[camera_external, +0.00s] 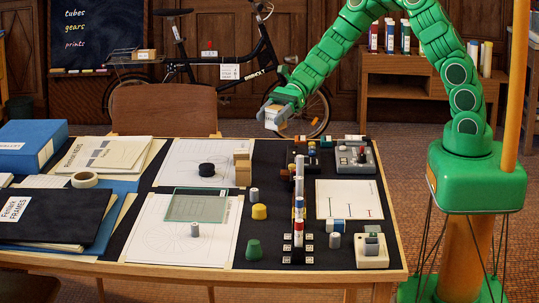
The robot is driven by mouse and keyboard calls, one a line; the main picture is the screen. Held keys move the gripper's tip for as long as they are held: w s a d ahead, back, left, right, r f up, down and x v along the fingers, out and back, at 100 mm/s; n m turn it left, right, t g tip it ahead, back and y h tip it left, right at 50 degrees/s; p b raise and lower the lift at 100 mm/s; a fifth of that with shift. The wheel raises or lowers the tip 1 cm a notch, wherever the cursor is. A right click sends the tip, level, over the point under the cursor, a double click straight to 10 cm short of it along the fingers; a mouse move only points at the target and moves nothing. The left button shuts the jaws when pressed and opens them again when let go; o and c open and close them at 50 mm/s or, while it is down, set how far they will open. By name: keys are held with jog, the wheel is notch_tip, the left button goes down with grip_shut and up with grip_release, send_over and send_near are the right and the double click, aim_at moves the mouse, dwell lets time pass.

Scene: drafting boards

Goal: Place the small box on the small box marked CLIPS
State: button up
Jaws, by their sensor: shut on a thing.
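My gripper (272,119) is raised in the air near the far edge of the table, at its middle in the picture. It is shut on a small pale box (275,118), partly hidden by the fingers. No CLIPS lettering is readable here, so I cannot tell which box bears it. Tan blocks (242,173) are stacked left of the middle.
A bicycle (210,68) stands behind.

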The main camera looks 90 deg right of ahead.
jog(key=s+d+r+m+t+h, duration=0.1)
jog(key=s+d+m+t, duration=0.1)
jog(key=d, duration=0.7)
send_over(237, 152)
jog(key=s, duration=0.1)
jog(key=shift+h, duration=0.3)
jog(key=f, duration=0.8)
jog(key=shift+s+a+f, duration=0.15)
jog(key=shift+a+f, duration=0.05)
jog(key=shift+f, duration=0.1)
jog(key=shift+w+d+f, duration=0.15)
jog(key=shift+w+f, duration=0.15)
jog(key=shift+w, duration=0.1)
jog(key=shift+w+f, duration=0.2)
jog(key=shift+f, duration=1.7)
jog(key=o, duration=1.1)
jog(key=shift+f, duration=0.1)
